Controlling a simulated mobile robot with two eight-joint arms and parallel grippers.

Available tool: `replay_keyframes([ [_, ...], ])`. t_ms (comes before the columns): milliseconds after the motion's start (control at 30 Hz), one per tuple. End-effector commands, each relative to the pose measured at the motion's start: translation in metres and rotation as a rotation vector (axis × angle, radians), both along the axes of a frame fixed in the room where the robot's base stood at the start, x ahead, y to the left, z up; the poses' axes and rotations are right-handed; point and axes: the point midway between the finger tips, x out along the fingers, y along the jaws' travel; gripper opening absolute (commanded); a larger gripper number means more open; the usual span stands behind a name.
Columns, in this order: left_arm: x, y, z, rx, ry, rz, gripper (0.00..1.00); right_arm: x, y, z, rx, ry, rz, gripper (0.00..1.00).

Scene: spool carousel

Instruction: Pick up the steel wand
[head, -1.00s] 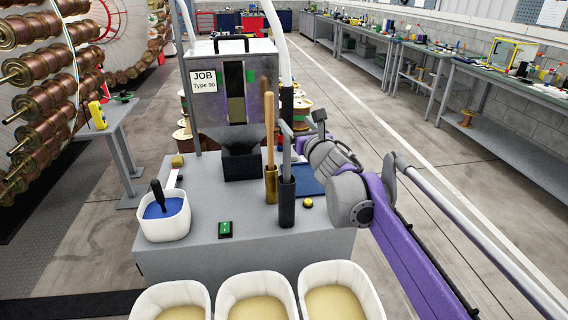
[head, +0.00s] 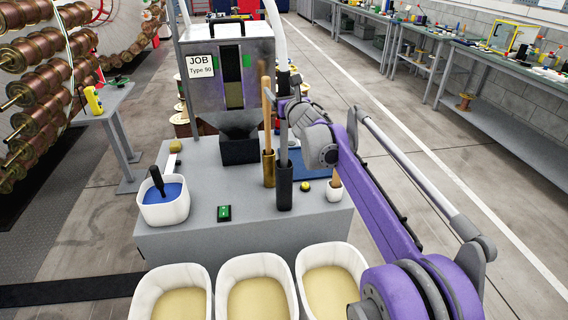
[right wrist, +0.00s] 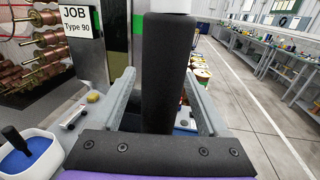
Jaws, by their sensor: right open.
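The steel wand (head: 284,145) is a grey tube standing upright in a black holder (head: 284,188) on the grey bench. A black grip (head: 283,82) with a white hose above it lines up over the tube; the join is hidden by my gripper. My right gripper (head: 288,106) is at the wand's upper part. In the right wrist view, the black grip (right wrist: 168,75) stands between the two open fingers of my right gripper (right wrist: 159,78), with visible gaps on both sides. My left gripper is not in view.
A wooden stick (head: 266,108) in a brass holder stands close left of the wand. A hopper machine (head: 208,85) stands behind. A white tub of blue material (head: 180,208) is at left. Several white bins (head: 255,265) line the front. A green button (head: 224,213) is on the bench.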

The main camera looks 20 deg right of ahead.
Motion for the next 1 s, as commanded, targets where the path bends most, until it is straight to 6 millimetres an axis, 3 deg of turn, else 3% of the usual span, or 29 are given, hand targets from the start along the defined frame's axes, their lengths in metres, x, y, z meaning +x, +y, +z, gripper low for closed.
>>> replay_keyframes([
  [167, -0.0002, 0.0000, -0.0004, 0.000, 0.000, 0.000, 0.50, -0.0001, 0.0000, -0.0004, 0.000, 0.000, 0.000, 0.77],
  [600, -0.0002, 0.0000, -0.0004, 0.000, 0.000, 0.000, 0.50, -0.0003, -0.0001, -0.0003, 0.001, 0.000, 0.000, 0.00],
  [1000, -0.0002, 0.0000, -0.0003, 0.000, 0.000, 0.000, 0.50, -0.0004, -0.0001, -0.0002, 0.001, 0.000, 0.000, 0.00],
])
